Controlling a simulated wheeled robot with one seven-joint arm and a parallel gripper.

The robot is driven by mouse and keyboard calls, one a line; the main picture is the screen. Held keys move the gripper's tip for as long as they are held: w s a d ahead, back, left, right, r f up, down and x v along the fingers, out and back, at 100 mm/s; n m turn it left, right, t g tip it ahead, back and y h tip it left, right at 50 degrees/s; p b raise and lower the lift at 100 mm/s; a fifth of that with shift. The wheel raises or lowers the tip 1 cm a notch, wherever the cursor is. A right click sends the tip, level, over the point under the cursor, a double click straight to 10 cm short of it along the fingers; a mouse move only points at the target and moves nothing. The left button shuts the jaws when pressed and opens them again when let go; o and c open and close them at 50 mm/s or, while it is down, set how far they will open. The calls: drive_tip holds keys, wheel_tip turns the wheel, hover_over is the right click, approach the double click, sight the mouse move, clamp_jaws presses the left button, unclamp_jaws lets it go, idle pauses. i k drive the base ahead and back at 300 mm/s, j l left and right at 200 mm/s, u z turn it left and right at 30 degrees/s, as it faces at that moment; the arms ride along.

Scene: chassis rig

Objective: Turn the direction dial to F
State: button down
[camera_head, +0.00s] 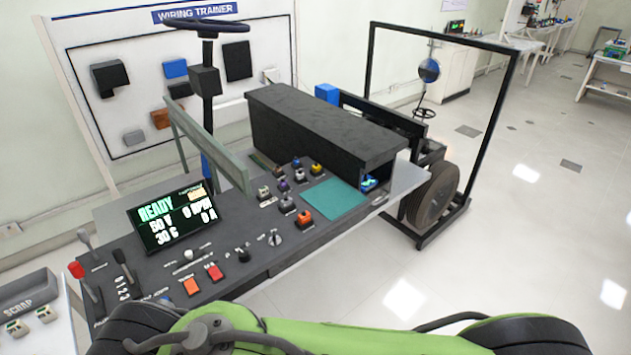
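The dark control panel (215,240) fills the middle left and holds several knobs. A black rotary knob (243,254) sits near its front edge, with small white marks around it. A silver knob (275,238) sits just to its right, also with small marks. The lettering is too small to read, so I cannot tell for sure which one is the direction dial or where it points. My green arm crosses the bottom of the view in front of the panel. My gripper does not show.
A lit display (172,217) reads READY. Two orange-red buttons (203,279) and levers (122,262) stand at the front left. A black box (318,132) and a steering wheel (201,27) rise behind. A scrap tray (30,290) is at left; floor at right is open.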

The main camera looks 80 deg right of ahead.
sight(243, 255)
drive_tip(key=z, duration=2.75)
